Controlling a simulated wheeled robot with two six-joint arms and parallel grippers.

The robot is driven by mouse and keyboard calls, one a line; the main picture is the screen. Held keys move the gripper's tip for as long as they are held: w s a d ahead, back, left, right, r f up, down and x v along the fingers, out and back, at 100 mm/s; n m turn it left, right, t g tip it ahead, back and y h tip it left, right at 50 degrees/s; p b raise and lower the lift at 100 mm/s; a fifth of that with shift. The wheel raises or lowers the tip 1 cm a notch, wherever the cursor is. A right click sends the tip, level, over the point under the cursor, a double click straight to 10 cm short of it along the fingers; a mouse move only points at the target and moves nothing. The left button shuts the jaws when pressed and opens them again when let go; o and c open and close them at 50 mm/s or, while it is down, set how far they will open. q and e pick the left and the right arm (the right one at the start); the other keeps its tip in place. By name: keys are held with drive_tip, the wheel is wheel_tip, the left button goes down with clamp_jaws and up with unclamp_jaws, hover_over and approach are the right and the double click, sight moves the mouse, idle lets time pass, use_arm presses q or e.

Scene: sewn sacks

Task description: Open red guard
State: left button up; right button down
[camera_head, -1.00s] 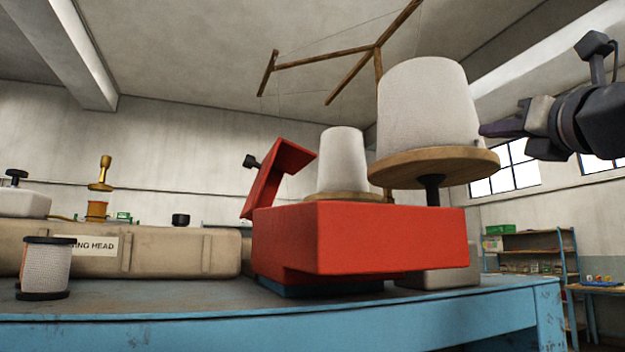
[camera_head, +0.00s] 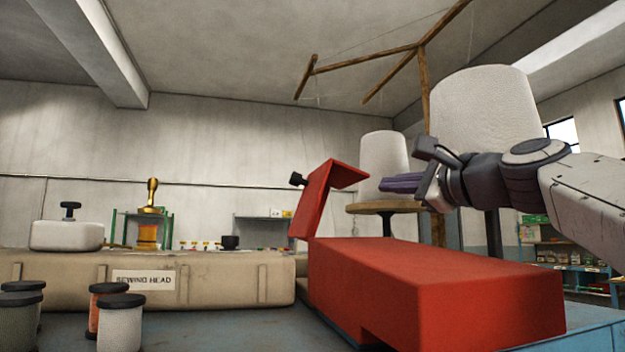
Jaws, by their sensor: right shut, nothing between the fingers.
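The red guard (camera_head: 317,202) is a bent red plate with a small black knob (camera_head: 298,179) on its left side. It stands tilted up at the back left end of a large red box (camera_head: 430,290). My right gripper (camera_head: 384,185) comes in from the right, above the red box. Its fingers are shut and empty, pointing left toward the guard, with a small gap in the picture between their tips and the plate. My left gripper is not in view.
A beige sewing head (camera_head: 215,280) lies left of the red box. Several thread spools (camera_head: 121,328) stand at the front left. White thread cones (camera_head: 383,153) on wooden discs rise behind my right arm. A wooden frame (camera_head: 370,62) hangs overhead.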

sight(325, 184)
drive_tip(key=shift+w+a+f+n+g, duration=0.15)
drive_tip(key=shift+w+a+f+n, duration=0.1)
drive_tip(key=shift+a+n, duration=0.3)
drive_tip(key=shift+w+a+f+n+g, duration=0.2)
drive_tip(key=shift+a+n, duration=0.25)
drive_tip(key=shift+n, duration=0.2)
drive_tip(key=shift+w+a+p, duration=0.2)
drive_tip(key=shift+a+p, duration=0.05)
drive_tip(key=shift+p, duration=0.05)
drive_tip(key=w+a+r+p, duration=0.2)
drive_tip(key=w+a+p, duration=0.4)
drive_tip(key=a, duration=0.2)
drive_tip(key=shift+w+a, duration=0.3)
drive_tip(key=shift+s+a+r+n+y+p, duration=0.1)
drive_tip(key=shift+a+r+n+y+p, duration=0.15)
drive_tip(key=shift+n+p, duration=0.3)
